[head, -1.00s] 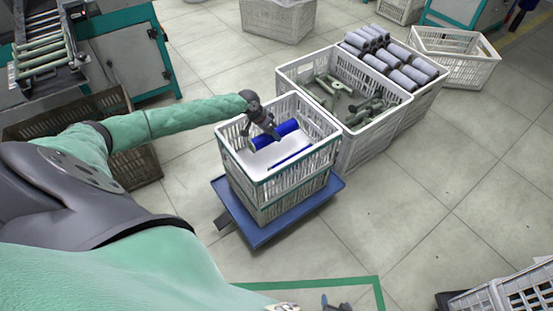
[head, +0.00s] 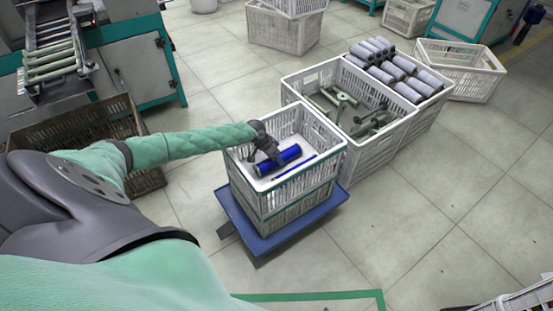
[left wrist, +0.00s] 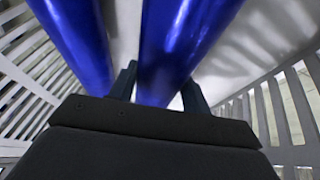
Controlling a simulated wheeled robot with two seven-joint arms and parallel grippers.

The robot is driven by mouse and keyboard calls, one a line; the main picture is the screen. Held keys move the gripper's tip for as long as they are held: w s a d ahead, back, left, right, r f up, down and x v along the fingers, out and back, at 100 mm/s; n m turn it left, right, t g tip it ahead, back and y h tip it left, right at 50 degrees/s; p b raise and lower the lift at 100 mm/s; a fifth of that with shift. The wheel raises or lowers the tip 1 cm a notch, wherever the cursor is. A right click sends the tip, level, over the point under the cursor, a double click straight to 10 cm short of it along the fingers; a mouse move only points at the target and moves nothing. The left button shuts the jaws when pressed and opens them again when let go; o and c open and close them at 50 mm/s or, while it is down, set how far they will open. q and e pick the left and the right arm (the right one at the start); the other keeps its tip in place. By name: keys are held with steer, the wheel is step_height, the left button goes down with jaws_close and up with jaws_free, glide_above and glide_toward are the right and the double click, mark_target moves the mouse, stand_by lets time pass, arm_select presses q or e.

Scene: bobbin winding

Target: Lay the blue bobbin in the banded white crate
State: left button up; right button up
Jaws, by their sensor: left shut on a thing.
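The banded white crate (head: 318,186) tops a stack of crates on a blue dolly. My left gripper (head: 270,156) reaches down inside it and is shut on a blue bobbin (head: 287,155). In the left wrist view this bobbin (left wrist: 180,45) lies between the two fingers. A second blue bobbin (left wrist: 75,40) lies beside it, roughly parallel; in the head view only a strip of it (head: 300,165) shows above the crate's near wall. The crate's pale floor shows around them. I cannot tell whether the held bobbin touches the floor. My right gripper does not show.
The blue dolly (head: 262,241) sticks out under the stack. Behind it stand a crate of greenish bobbins (head: 384,155) and a crate of grey rolls (head: 424,118). An empty white crate (head: 470,88) is at the back right. The floor at right is clear.

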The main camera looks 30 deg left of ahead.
arm_select(q)
steer(key=o, duration=1.1)
steer(key=shift+f, duration=0.1)
steer(key=v, duration=1.2)
steer(key=shift+s, duration=0.1)
